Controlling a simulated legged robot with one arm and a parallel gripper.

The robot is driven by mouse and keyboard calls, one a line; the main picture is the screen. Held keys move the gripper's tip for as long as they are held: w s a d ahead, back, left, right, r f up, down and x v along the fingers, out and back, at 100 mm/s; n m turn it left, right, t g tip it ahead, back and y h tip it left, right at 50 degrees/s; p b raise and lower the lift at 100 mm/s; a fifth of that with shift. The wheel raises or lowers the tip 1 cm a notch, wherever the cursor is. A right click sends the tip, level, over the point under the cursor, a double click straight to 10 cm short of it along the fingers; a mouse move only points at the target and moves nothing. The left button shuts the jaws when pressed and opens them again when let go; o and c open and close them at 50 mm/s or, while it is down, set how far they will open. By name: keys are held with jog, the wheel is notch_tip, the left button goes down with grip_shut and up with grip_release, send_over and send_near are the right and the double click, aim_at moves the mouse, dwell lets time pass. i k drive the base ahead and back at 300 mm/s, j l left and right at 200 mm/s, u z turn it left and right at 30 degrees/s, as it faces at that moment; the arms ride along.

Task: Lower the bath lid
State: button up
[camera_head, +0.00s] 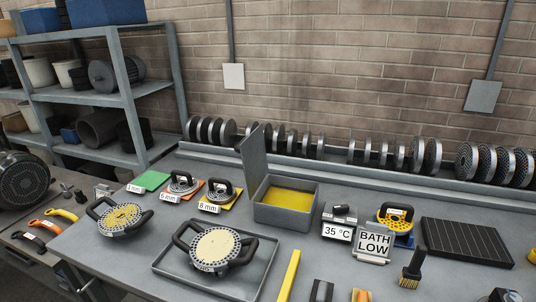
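The bath is a grey rectangular box (262,214) with yellow contents, standing near the middle of the bench. Its lid (254,157) is a flat grey panel standing up at the box's left side, roughly upright. The lid is open, and the yellow inside shows. A sign reading "BATH LOW" (374,244) and a display reading "35 °C" (338,230) stand to the right of the bath. My gripper is not in view.
A tray (165,271) holding a two-handled die lies in front of the bath. Small labelled dies (183,184) sit to the left. A rack of discs (285,143) runs behind. A yellow bar (289,275) and a brush (413,265) lie in front and to the right.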

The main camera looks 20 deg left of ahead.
aim_at(252, 149)
jog(key=j+z, duration=0.1)
jog(key=j, duration=0.75)
jog(key=j+z, duration=0.1)
jog(key=j, duration=0.75)
jog(key=k+j+z, duration=0.15)
jog(key=j, duration=0.65)
jog(key=j+z, duration=0.1)
jog(key=j, duration=0.75)
